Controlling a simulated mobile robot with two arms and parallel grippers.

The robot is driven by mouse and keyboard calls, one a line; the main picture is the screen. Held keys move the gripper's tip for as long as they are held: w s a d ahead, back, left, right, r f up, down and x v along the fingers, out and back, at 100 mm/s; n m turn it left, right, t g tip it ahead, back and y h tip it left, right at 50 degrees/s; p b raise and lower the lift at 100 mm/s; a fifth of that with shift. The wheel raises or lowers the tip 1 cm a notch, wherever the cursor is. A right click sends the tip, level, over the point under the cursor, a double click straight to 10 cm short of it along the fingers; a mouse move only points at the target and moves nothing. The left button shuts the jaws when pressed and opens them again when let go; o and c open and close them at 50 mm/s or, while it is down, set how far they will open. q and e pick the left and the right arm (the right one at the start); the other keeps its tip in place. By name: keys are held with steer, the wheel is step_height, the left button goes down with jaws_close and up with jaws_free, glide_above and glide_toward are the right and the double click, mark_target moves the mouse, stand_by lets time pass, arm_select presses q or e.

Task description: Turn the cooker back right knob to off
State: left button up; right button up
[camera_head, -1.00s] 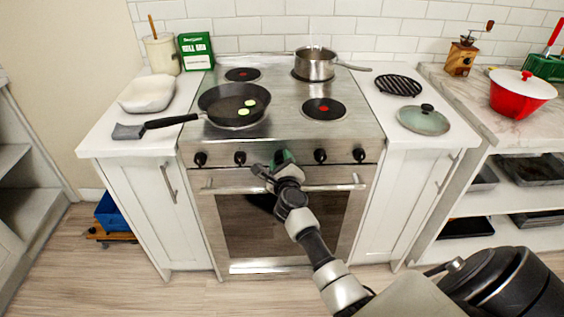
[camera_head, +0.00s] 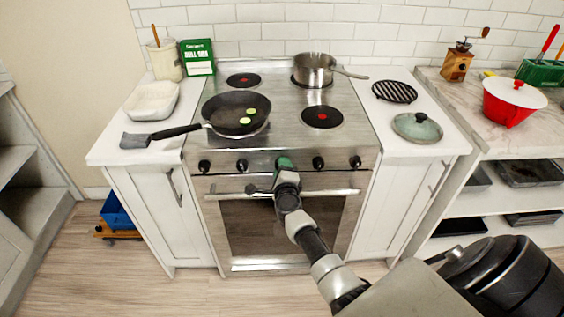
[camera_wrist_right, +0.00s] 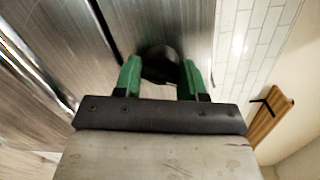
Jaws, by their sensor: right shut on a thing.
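The cooker (camera_head: 300,143) stands ahead with a row of black knobs along its front panel. Two knobs show left of my right gripper, (camera_head: 204,166) and (camera_head: 242,165), and two right of it, (camera_head: 318,163) and (camera_head: 355,161). My right gripper (camera_head: 284,162) is at the middle of the panel, covering what is behind it. In the right wrist view its green fingers (camera_wrist_right: 160,78) are shut on a black knob (camera_wrist_right: 160,62), one on each side. No markings are legible. My left gripper is not in view.
A saucepan (camera_head: 315,68) sits on the back right burner and a frying pan (camera_head: 232,106) with two green slices on the front left. The oven handle (camera_head: 330,192) runs just below the knobs.

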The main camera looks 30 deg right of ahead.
steer(key=shift+r+n+p, duration=0.35)
steer(key=shift+n+p, duration=0.65)
steer(key=shift+n, duration=0.2)
steer(key=shift+f+n+g+h+p, duration=0.1)
steer(key=shift+n+g+h+p, duration=0.2)
steer(key=shift+n+p, duration=0.8)
steer(key=shift+n, duration=0.4)
steer(key=o, duration=0.9)
steer(key=shift+f, duration=0.1)
steer(key=v, duration=1)
steer(key=shift+s+a+p, duration=0.2)
steer(key=shift+s+p, duration=0.15)
steer(key=shift+p, duration=0.05)
